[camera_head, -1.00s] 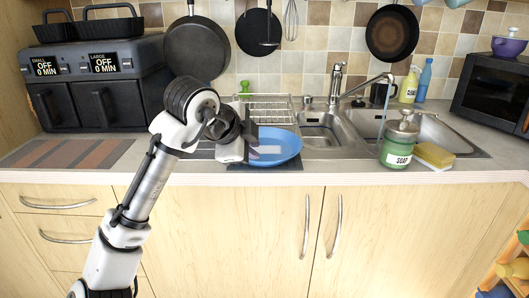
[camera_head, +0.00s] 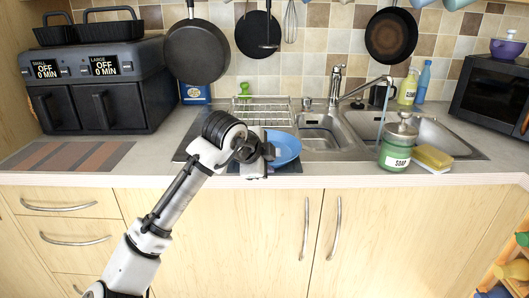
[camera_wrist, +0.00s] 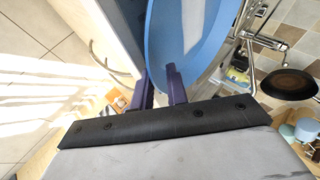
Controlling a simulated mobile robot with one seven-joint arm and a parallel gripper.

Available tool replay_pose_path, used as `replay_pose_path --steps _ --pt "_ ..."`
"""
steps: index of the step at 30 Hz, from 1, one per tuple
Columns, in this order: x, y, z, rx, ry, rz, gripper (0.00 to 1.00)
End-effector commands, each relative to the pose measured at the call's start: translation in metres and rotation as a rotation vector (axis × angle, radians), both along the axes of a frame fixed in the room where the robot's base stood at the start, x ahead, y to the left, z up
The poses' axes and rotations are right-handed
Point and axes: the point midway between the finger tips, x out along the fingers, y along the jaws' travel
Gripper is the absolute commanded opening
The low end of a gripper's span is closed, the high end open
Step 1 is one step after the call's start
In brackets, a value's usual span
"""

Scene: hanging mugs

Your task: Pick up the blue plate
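The blue plate (camera_head: 287,148) lies on a dark mat at the counter's front edge, left of the sink. My gripper (camera_head: 262,160) is at the plate's left front side and hides part of it in the head view. In the wrist view, the two purple fingers of my gripper (camera_wrist: 158,80) stand apart, with a gap between them. The blue plate (camera_wrist: 205,65) fills the upper middle there, its near rim close to the fingertips. I cannot tell whether the rim is between the fingers or touching them.
A wire dish rack (camera_head: 264,112) stands behind the plate. The sink (camera_head: 322,138) is to the right, with a green soap jar (camera_head: 395,150) and a yellow sponge (camera_head: 433,157). A double oven (camera_head: 95,90) stands at the left. Pans hang on the wall.

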Motion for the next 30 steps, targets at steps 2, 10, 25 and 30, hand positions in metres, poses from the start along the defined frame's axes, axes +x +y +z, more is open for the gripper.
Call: replay_pose_path --steps 2,10,25,30 --pt "0.000 0.000 0.000 0.000 0.000 0.000 0.07" --pt "0.000 0.000 0.000 0.000 0.000 0.000 0.00" --pt "0.000 -0.001 0.043 0.001 -0.005 -0.001 0.00" --pt "0.000 -0.001 0.076 0.000 -0.004 -0.001 0.00"
